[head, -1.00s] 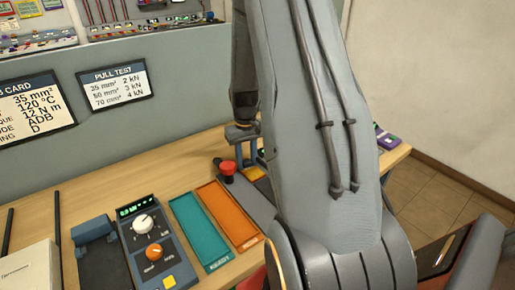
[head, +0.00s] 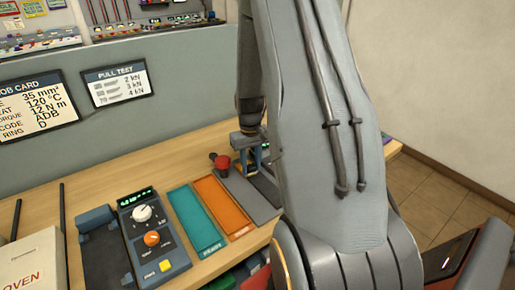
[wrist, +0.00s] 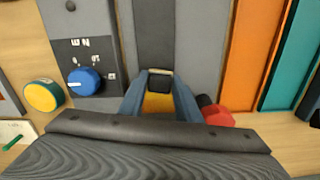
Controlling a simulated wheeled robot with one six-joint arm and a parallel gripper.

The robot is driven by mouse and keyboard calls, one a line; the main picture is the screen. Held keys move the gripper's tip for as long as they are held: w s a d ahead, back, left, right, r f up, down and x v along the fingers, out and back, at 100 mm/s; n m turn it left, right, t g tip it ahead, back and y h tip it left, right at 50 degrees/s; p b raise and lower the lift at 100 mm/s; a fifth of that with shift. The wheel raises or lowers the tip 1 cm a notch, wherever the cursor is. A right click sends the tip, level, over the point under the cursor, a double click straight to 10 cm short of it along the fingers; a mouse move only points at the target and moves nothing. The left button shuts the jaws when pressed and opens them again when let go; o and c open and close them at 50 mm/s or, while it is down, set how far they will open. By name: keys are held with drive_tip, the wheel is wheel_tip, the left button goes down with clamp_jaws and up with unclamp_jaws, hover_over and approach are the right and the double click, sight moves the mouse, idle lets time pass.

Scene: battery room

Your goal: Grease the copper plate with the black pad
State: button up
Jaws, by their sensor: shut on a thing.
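My gripper (head: 252,168) points down over the bench beside the red mushroom button, with the arm reaching across the head view. In the wrist view its two blue fingers (wrist: 160,84) are closed around a small black pad (wrist: 160,83) with a pale edge. A yellow patch (wrist: 157,104) shows between the fingers, nearer the palm; I cannot tell what it belongs to. A dark grey surface lies beyond the fingertips; I cannot tell whether the pad touches it. I cannot make out the copper plate in either view.
The red button (head: 222,161) stands close to the gripper, also in the wrist view (wrist: 217,115). Orange (head: 222,204) and teal (head: 197,221) trays lie left of it, then a control box (head: 152,238). A blue knob (wrist: 84,82) and a green-yellow disc (wrist: 43,96) sit left in the wrist view.

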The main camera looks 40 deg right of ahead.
sight(251, 166)
wheel_tip(251, 166, up, 3)
drive_tip(key=shift+a+r+p, duration=0.1)
drive_tip(key=shift+r+p, duration=0.1)
drive_tip(key=shift+p, duration=0.75)
drive_tip(key=shift+r+p, duration=1.55)
drive_tip(key=shift+r, duration=0.8)
